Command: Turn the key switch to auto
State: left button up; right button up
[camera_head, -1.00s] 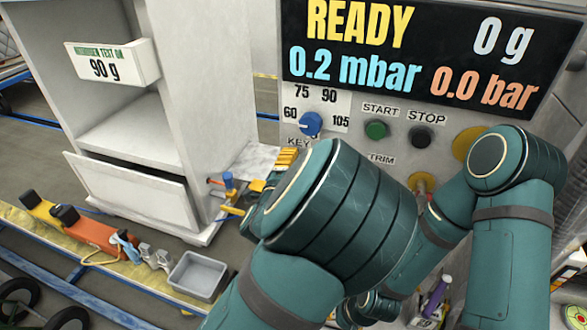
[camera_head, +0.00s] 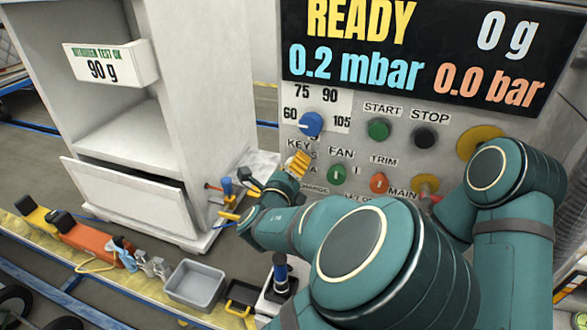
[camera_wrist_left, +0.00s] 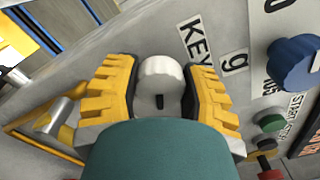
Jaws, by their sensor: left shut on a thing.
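The key switch (camera_wrist_left: 160,75) shows in the left wrist view as a pale round knob with a dark slot, beside the KEY label (camera_wrist_left: 196,40). My left gripper (camera_wrist_left: 160,88) has its yellow ridged fingers shut on the knob, one on each side. In the head view my left gripper (camera_head: 298,164) is at the panel under the blue dial and covers the switch. The KEY label (camera_head: 298,145) is partly visible there. The switch's position letters are mostly hidden, so I cannot tell its setting. My right gripper does not show.
The blue dial (camera_head: 311,124) is just above my left gripper. The green start button (camera_head: 378,130), black stop button (camera_head: 424,137), green fan knob (camera_head: 337,174) and orange trim knob (camera_head: 379,183) are to the right. A grey bin (camera_head: 195,284) is at the lower left.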

pick_arm(q)
jog(key=shift+r+m, duration=0.1)
jog(key=shift+m, duration=0.5)
jog(key=o, duration=1.2)
jog(key=v, duration=0.7)
jog(key=shift+s, duration=0.2)
